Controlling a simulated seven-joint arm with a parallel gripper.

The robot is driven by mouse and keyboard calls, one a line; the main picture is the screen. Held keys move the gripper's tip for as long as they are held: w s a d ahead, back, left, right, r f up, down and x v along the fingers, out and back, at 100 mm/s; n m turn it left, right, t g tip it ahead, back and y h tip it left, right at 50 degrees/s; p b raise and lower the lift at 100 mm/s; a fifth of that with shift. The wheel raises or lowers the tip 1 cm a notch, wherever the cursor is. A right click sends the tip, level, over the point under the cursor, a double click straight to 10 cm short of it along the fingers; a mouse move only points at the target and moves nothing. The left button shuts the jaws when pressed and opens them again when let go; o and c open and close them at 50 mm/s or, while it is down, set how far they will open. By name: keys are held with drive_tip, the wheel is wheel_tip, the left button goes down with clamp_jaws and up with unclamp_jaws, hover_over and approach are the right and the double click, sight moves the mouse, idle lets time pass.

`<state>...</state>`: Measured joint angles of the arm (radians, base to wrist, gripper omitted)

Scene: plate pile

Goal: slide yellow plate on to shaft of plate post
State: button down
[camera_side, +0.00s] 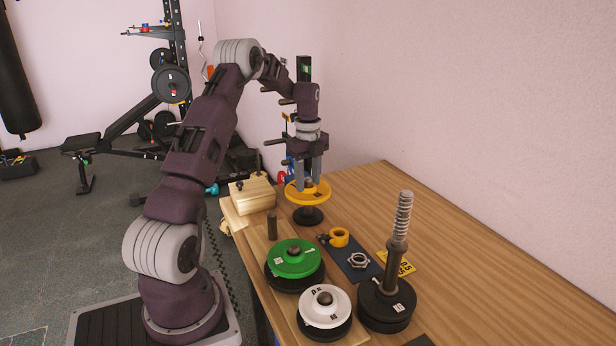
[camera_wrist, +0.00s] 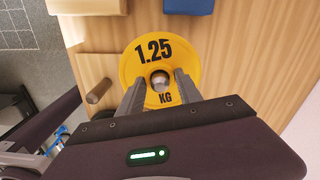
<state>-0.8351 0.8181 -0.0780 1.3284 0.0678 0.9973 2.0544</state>
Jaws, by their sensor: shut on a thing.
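I cannot tell whether the plate touches the stand. The plate post (camera_side: 400,225) stands upright at the front right, with a spring on its upper shaft and black plates at its base.
A green plate (camera_side: 283,260) and a white plate (camera_side: 325,314) lie on darker plates at the table's near left. A wooden peg (camera_side: 272,226) and wooden box (camera_side: 252,193) stand at the left.

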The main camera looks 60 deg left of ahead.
sight(308, 192)
idle(0.6)
drive_tip(key=shift+f, duration=1.95)
drive_tip(key=shift+f, duration=0.2)
drive_tip(key=shift+f, duration=0.7)
drive_tip(key=c, duration=0.7)
unclamp_jaws()
drive_tip(key=shift+f, duration=0.1)
